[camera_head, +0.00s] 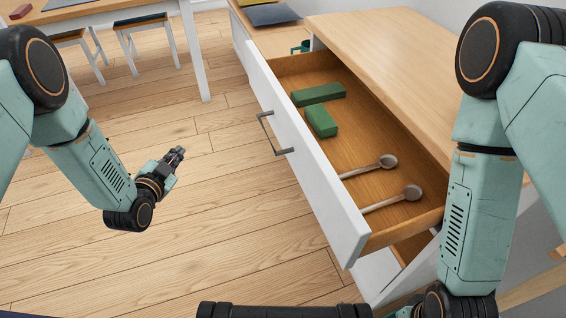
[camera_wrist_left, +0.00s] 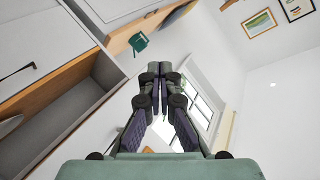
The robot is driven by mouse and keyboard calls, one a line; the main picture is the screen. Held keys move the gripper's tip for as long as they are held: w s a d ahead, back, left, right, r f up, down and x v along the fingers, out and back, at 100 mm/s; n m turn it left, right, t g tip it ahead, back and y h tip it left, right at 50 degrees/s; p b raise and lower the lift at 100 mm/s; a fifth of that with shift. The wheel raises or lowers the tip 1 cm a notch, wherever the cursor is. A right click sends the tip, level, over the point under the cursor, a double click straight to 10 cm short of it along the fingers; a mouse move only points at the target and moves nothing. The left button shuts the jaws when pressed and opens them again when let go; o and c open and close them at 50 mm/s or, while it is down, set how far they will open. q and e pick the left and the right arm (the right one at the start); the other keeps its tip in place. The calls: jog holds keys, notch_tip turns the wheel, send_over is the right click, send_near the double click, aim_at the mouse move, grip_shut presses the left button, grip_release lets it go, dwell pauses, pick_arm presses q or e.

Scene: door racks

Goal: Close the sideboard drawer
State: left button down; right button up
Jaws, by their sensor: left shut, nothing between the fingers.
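The sideboard drawer (camera_head: 300,150) stands pulled out from the sideboard (camera_head: 400,60), its white front facing left with a grey bar handle (camera_head: 270,134). Inside lie two green blocks (camera_head: 318,94) and two spoons (camera_head: 385,162). My left gripper (camera_head: 178,152) is shut and empty, left of the handle and apart from it. Its closed fingers also show in the left wrist view (camera_wrist_left: 158,75), where part of the drawer front and handle appears at the left. My right arm comes down at the right of the head view, in front of the sideboard; its gripper cannot be made out.
A white-legged table (camera_head: 203,60) with stools (camera_head: 145,25) stands at the back left. The wooden floor (camera_head: 220,230) left of the drawer is clear.

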pick_arm(q)
jog(key=s+d+r+m+g+h, duration=0.2)
jog(key=s+d+m+h, duration=0.2)
jog(key=d+m+h, duration=0.55)
jog(key=m+g+h, duration=0.6)
jog(key=m, duration=0.7)
send_near(298, 162)
jog(key=b+x, duration=0.2)
jog(key=x, duration=0.5)
